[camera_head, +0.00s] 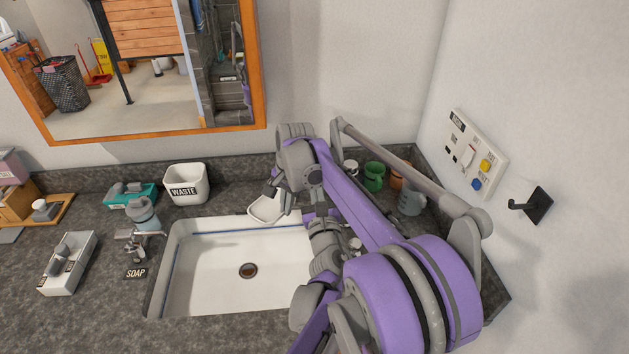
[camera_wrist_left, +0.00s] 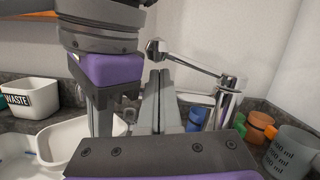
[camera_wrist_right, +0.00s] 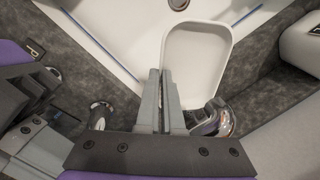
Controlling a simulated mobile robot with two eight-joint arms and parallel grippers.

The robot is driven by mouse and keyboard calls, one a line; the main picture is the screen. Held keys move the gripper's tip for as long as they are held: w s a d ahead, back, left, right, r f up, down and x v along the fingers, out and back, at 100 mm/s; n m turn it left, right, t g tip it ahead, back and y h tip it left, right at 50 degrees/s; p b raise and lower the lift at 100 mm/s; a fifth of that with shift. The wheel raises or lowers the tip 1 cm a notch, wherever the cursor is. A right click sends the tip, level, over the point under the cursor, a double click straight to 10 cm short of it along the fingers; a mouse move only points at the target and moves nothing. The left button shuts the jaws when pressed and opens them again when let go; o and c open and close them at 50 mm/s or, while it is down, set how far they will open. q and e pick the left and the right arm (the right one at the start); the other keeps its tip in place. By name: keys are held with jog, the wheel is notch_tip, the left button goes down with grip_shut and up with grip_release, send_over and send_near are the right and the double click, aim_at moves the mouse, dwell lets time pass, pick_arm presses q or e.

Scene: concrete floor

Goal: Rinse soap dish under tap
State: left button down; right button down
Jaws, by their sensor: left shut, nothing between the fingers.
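The white soap dish (camera_head: 265,208) is held over the back edge of the sink (camera_head: 205,285). It also shows in the right wrist view (camera_wrist_right: 198,55) and the left wrist view (camera_wrist_left: 75,135). My right gripper (camera_head: 272,188) is closed at the dish's rim; its fingers (camera_wrist_right: 162,75) look shut on that edge. My left gripper (camera_wrist_left: 160,75) is shut and empty. In the left wrist view its fingers are in front of the chrome tap (camera_wrist_left: 228,95), whose long bar reaches left above them. My arms hide most of the tap in the head view.
A white WASTE bin (camera_head: 186,185) stands behind the sink at left. A soap dispenser (camera_head: 142,213) is on the sink's left side. A green cup (camera_head: 374,177) and a clear measuring cup (camera_head: 411,202) stand at the back right, near the wall.

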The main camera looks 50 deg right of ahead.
pick_arm(q)
jog(key=shift+w+r+m, duration=0.1)
jog(key=shift+r+m, duration=0.7)
jog(key=shift+r, duration=0.15)
jog(key=s+a+f+n, duration=0.2)
jog(key=s+a+f, duration=0.2)
jog(key=s+a, duration=0.3)
jog(key=w+a+n+y, duration=0.5)
jog(key=w+a+n, duration=0.1)
jog(key=a, duration=0.6)
jog(key=w+a+f+n+y, duration=0.1)
jog(key=w+a+n+y, duration=0.4)
jog(key=a, duration=0.8)
jog(key=w+n, duration=0.2)
jog(key=n, duration=0.1)
jog(key=shift+f+n+y, duration=0.15)
jog(key=shift+n+y, duration=0.15)
jog(key=shift+n, duration=0.1)
